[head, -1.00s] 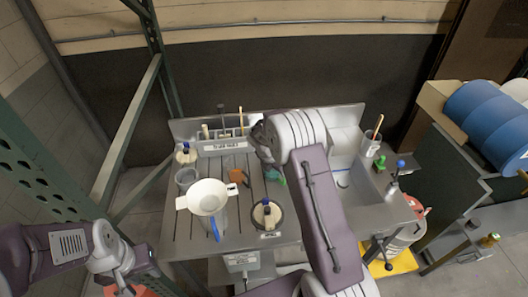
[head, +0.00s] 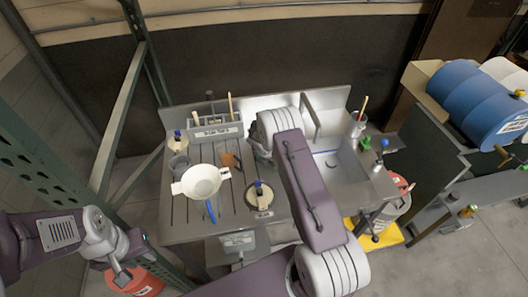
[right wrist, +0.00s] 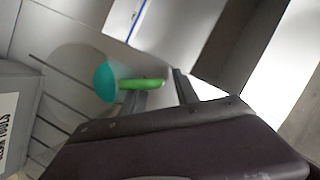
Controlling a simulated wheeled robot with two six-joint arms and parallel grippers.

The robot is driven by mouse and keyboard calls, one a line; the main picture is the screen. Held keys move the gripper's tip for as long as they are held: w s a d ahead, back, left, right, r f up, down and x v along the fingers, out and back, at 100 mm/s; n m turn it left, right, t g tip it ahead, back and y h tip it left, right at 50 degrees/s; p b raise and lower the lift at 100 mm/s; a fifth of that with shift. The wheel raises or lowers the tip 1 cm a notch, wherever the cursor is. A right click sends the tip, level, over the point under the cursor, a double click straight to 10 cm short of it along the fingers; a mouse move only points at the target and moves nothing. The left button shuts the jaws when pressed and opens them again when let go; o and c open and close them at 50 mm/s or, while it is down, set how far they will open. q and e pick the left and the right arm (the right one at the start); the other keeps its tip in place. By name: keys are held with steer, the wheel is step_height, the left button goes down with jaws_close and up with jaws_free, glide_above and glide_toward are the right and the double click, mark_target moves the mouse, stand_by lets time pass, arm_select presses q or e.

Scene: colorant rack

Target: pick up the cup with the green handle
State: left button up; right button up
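In the right wrist view, a bright green handle (right wrist: 142,84) extends from a rounded teal body (right wrist: 105,83), which looks like the cup. My right gripper (right wrist: 160,92) is open, its two fingers apart. The handle lies at the fingertips, crossing above the left finger; contact cannot be told. In the head view my right arm covers the cup and the right gripper. My left gripper (head: 121,277) is at the lower left, away from the bench, too small to show its opening.
A metal bench (head: 180,228) holds a white funnel-like bowl (head: 201,182), a capped container (head: 259,195) and a tool rack (head: 215,131). A sink (head: 330,163) lies to the right.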

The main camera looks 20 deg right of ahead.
steer(key=shift+s+r, duration=0.1)
jaws_close()
stand_by(1.2)
